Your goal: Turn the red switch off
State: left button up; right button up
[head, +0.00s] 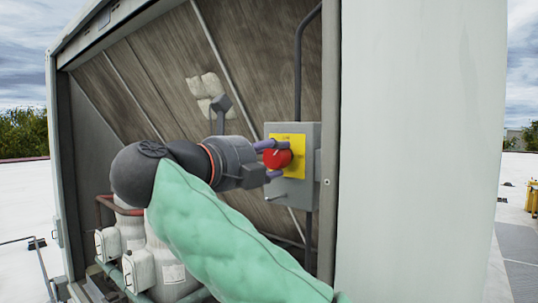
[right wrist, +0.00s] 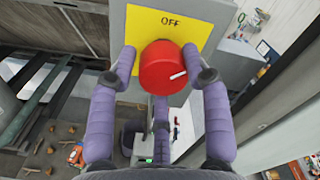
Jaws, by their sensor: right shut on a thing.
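The red switch (head: 279,159) is a round knob on a yellow plate (head: 299,169), fixed to the front of a grey box (head: 312,190). It also shows in the right wrist view (right wrist: 163,70), with the word OFF above it on the plate. The white mark on the knob points to the right in that view, not up at OFF. My right gripper (head: 271,160) has purple fingers on opposite sides of the knob and is shut on it; it also shows in the right wrist view (right wrist: 168,72). My left gripper is not in view.
The box hangs inside an open cooler housing with a slatted back wall (head: 165,85). A large pale panel (head: 420,150) stands close on the right. White tanks (head: 160,270) and pipes sit at the lower left. A conduit (head: 299,70) runs up from the box.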

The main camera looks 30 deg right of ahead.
jog(key=n, duration=0.2)
jog(key=shift+s+d+r+n+p, duration=0.1)
jog(key=shift+r+n+p, duration=0.25)
jog(key=shift+r+n, duration=0.05)
jog(key=shift+s+d+n, duration=0.1)
jog(key=shift+s+n, duration=0.05)
jog(key=shift+n, duration=0.65)
jog(key=n+p, duration=0.1)
jog(key=n, duration=0.3)
jog(key=shift+f+p, duration=0.2)
jog(key=shift+p, duration=0.2)
jog(key=shift+c, duration=0.3)
jog(key=shift+n, duration=0.3)
jog(key=shift+w+f, duration=0.1)
jog(key=shift+w, duration=0.1)
jog(key=o, duration=1)
jog(key=shift+o, duration=0.8)
jog(key=shift+w+a+f, duration=0.15)
jog(key=shift+w+a, duration=0.1)
jog(key=shift+w, duration=0.1)
jog(key=shift+s+a, duration=0.4)
jog(key=v, duration=1.1)
